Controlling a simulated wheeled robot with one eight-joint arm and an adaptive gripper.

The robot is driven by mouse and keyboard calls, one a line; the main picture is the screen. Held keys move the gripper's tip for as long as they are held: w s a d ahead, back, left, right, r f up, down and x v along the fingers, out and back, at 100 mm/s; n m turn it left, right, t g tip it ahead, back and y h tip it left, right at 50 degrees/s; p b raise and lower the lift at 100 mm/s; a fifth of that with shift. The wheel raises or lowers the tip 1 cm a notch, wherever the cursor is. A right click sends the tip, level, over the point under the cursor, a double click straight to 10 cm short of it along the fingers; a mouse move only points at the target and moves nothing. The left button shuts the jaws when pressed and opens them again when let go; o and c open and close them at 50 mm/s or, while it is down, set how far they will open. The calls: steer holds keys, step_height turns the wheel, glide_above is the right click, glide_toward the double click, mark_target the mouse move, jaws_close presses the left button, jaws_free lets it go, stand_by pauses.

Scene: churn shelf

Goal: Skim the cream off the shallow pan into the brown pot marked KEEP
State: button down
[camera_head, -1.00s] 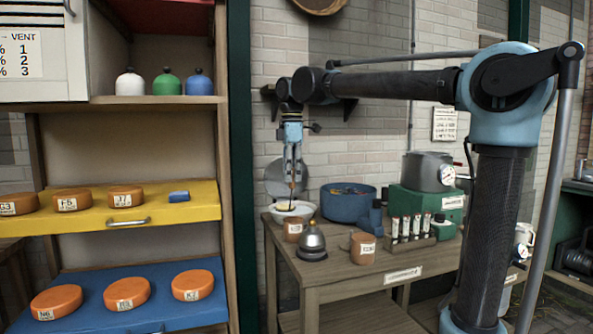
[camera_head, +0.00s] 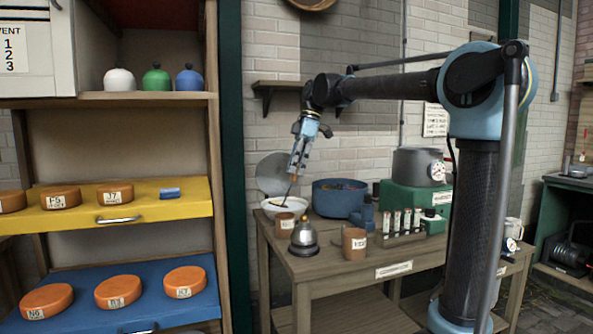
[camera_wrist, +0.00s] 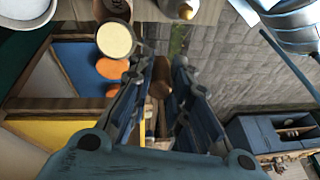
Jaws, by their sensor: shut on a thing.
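My gripper (camera_head: 296,172) is shut on the handle of a skimmer (camera_head: 289,190), tilted with its lower end to the left. In the wrist view my gripper (camera_wrist: 160,65) is at the centre, and the skimmer's round bowl (camera_wrist: 115,40) shows pale yellow, cream-like contents. The white shallow pan (camera_head: 270,209) stands at the table's left back; its rim (camera_wrist: 30,22) shows in the wrist view's corner. A labelled brown pot (camera_head: 284,226) stands just before the pan, close to the skimmer's lower end. Another brown pot (camera_head: 354,246) stands to the right. I cannot read either label.
A grey metal bell-shaped thing (camera_head: 305,236) stands between the two pots. A blue bowl (camera_head: 338,198), a rack of vials (camera_head: 402,224) and a green box with a grey vessel (camera_head: 418,168) fill the table's back. Shelves with orange rounds (camera_head: 118,291) stand left.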

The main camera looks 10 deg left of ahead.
steer(key=w+d+f+g+y, duration=0.2)
steer(key=w+d+g+y, duration=0.1)
steer(key=w, duration=0.3)
steer(key=shift+d+f+g+y, duration=0.2)
steer(key=shift+d+g+y, duration=0.2)
steer(key=shift+d+g, duration=0.45)
stand_by(0.3)
steer(key=shift+s, duration=0.1)
stand_by(1.9)
steer(key=shift+s+a+r+t+h, duration=0.5)
steer(key=shift+s+a+t, duration=0.15)
steer(key=shift+s, duration=0.15)
steer(key=shift+s+a+r+t+h, duration=0.35)
steer(key=shift+s+a+t+h, duration=0.2)
steer(key=shift+s, duration=0.25)
steer(key=shift+s+a+r+t+h, duration=0.45)
steer(key=shift+s+a+t, duration=0.25)
steer(key=shift+s, duration=0.1)
steer(key=s+a+r+t+h, duration=0.2)
steer(key=s+a+t+h, duration=0.1)
steer(key=s+a+t, duration=0.1)
steer(key=shift+s+r, duration=0.2)
steer(key=shift+s, duration=0.4)
steer(key=shift+a, duration=0.1)
steer(key=shift+s, duration=0.1)
